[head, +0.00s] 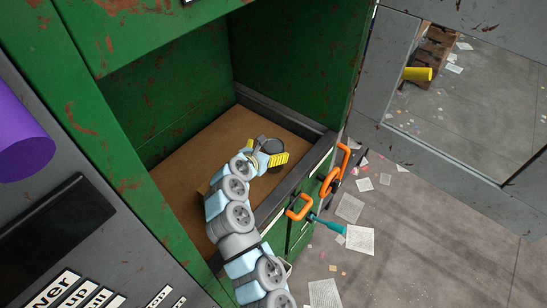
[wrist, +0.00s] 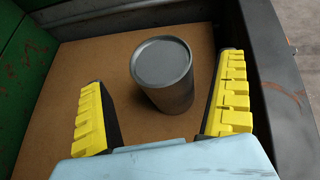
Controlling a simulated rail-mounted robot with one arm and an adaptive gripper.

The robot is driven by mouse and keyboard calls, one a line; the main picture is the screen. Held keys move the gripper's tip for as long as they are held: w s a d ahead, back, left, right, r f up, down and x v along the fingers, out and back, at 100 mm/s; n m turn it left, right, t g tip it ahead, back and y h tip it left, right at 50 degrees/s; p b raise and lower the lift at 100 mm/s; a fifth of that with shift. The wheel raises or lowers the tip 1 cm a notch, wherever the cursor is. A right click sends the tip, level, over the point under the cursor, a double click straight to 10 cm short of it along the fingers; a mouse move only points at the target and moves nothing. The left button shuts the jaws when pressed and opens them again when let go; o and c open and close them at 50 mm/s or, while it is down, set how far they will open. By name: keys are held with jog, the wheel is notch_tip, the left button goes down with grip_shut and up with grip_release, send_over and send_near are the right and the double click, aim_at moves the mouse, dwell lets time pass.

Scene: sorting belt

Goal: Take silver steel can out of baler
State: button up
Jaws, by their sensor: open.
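The silver steel can (wrist: 165,75) stands upright on the brown floor of the green baler (head: 150,100). In the wrist view it lies between and just beyond my two yellow-padded fingers. My gripper (wrist: 160,110) is open, with a finger on each side of the can and a gap showing on the left. In the head view my gripper (head: 268,157) is inside the baler near its front right corner. There the can (head: 272,146) shows only in part, as a dark grey shape behind the fingers.
The baler's grey front rim (head: 318,152) is close to the right of my gripper. Orange handles (head: 300,207) and a teal-handled tool (head: 327,224) are at its front. Papers (head: 360,240) litter the floor. A purple cylinder (head: 18,135) is at the left.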

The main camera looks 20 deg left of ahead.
aim_at(273, 147)
jog(key=shift+x, duration=2.35)
jog(key=c, duration=1.1)
